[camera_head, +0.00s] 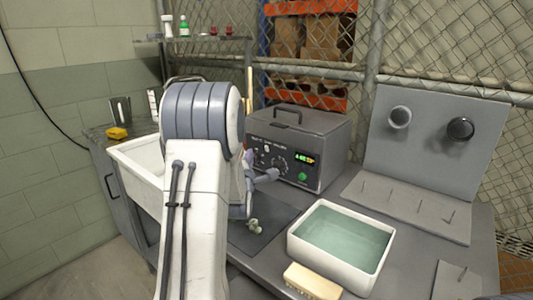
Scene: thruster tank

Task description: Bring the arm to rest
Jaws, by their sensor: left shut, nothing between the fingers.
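My left arm rises from the bottom and bends over in the middle of the head view. Most of the wrist is hidden behind my arm. Whether the gripper touches the box cannot be told. My right gripper is not in view.
The grey control box (296,130) has a lit green display and a green button. A white tank (381,262) of greenish water stands right of a dark mat (262,238) with a small pale part (255,226). A brush (313,281) lies in front. A pegged panel (428,140) stands right.

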